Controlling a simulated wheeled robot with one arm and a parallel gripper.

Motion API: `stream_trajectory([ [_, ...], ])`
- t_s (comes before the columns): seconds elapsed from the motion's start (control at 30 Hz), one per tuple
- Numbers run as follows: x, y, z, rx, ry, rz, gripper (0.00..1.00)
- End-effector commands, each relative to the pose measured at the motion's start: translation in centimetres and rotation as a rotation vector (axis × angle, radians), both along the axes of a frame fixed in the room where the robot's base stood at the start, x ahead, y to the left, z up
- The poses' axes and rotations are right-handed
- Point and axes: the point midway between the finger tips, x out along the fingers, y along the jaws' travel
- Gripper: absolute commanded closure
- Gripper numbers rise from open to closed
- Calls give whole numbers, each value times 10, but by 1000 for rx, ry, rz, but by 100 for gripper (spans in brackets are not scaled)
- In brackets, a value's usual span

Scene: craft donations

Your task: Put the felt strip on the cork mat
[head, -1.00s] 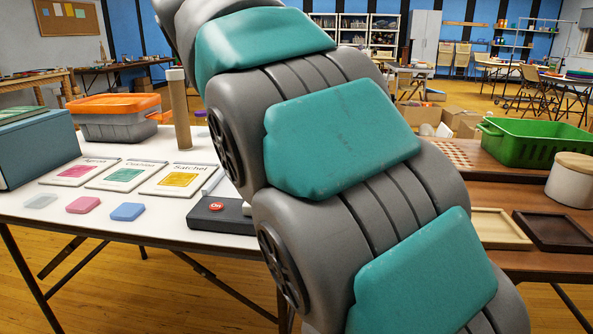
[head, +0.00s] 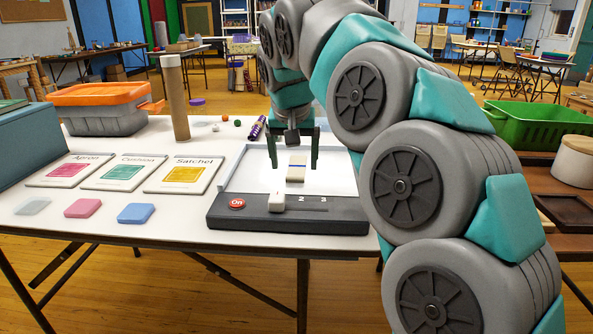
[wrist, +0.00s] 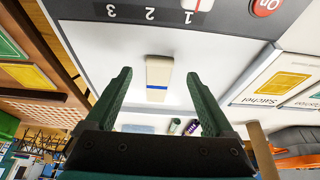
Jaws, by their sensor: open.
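A small cream strip with a blue band (head: 297,172) lies on the white panel (head: 240,184) of a device with a dark front; I cannot tell whether it is felt. It also shows in the wrist view (wrist: 158,67), lying lengthwise between the fingertips in the picture. My gripper (head: 294,165) is open, pointing down over the panel. In the wrist view its two green fingers (wrist: 158,76) are spread with nothing held; a gap to the strip cannot be judged. I cannot make out a cork mat in either current view.
The device's front has a red On button (head: 237,204) and a slider (head: 277,202). Several cards, including the Satchel card (head: 183,176), lie left. A cardboard tube (head: 175,98) and an orange-lidded bin (head: 100,108) stand behind. A green basket (head: 546,125) is at right.

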Motion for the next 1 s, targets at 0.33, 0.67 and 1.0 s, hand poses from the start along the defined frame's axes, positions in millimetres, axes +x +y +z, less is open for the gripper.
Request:
stream_trajectory([
  [0.33,12,0,-35,1,-2,3,12],
  [0.67,12,0,-34,2,-3,1,32],
  [1.0,12,0,-34,2,-3,1,70],
])
